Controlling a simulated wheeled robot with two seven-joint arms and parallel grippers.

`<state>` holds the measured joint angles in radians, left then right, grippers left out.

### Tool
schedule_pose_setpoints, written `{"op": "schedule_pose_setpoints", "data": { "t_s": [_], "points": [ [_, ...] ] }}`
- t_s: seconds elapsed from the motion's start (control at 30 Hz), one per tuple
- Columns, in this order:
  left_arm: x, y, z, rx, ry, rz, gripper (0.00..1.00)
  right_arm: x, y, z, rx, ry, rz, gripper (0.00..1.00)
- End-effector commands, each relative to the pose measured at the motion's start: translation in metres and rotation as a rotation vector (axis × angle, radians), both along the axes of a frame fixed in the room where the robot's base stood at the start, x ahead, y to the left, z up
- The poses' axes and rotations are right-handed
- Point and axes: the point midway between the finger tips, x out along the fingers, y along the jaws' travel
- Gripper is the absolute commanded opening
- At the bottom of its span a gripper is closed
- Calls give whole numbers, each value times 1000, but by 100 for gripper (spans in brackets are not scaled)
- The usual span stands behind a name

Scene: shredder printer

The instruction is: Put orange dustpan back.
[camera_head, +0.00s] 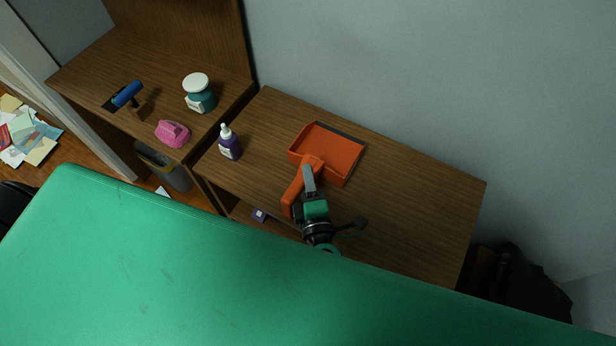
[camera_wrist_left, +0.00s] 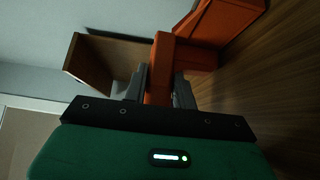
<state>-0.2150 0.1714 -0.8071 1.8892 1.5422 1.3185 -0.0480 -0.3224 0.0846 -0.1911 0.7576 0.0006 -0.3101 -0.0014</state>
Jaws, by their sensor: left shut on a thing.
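The orange dustpan (camera_head: 332,150) is at the wooden desk top, with its pan toward the wall and its handle toward me. I cannot tell whether the pan rests on the desk or is just above it. My left gripper (camera_head: 309,178) is shut on the dustpan's handle. In the left wrist view the two fingers of my left gripper (camera_wrist_left: 160,88) sit on either side of the orange handle, and part of the dustpan (camera_wrist_left: 222,22) shows beyond. My right gripper is not in view.
A purple bottle (camera_head: 230,143) stands left of the dustpan on the desk (camera_head: 420,200). A teal jar (camera_head: 199,93), a pink object (camera_head: 172,134) and a blue-handled tool (camera_head: 127,94) are on the left desk section. The desk's right part is clear. A large green surface (camera_head: 150,270) fills the foreground.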

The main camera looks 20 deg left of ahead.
Motion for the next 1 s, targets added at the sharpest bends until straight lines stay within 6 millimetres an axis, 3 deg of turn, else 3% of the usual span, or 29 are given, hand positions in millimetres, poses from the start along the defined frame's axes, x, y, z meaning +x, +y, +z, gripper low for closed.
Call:
{"op": "schedule_pose_setpoints", "data": {
  "t_s": [0.17, 0.2, 0.3, 0.33, 0.77, 0.83, 1.0],
  "points": [
    [0, 0, -4, 0, -1, 0, 0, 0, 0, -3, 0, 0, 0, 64],
    [0, 0, -3, 0, -1, 0, 31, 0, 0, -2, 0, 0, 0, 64],
    [0, 0, -3, 0, -1, 1, 50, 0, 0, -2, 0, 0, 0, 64],
    [0, 0, -3, 0, -1, 0, 52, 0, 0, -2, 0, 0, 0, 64],
    [0, 0, -4, 0, 1, 0, 52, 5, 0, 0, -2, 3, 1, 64],
    [-11, -6, -7, -3, 5, -1, 52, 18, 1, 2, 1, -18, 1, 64],
    [-47, -25, -8, -4, 6, 1, 52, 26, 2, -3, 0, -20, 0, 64]
  ]
}}
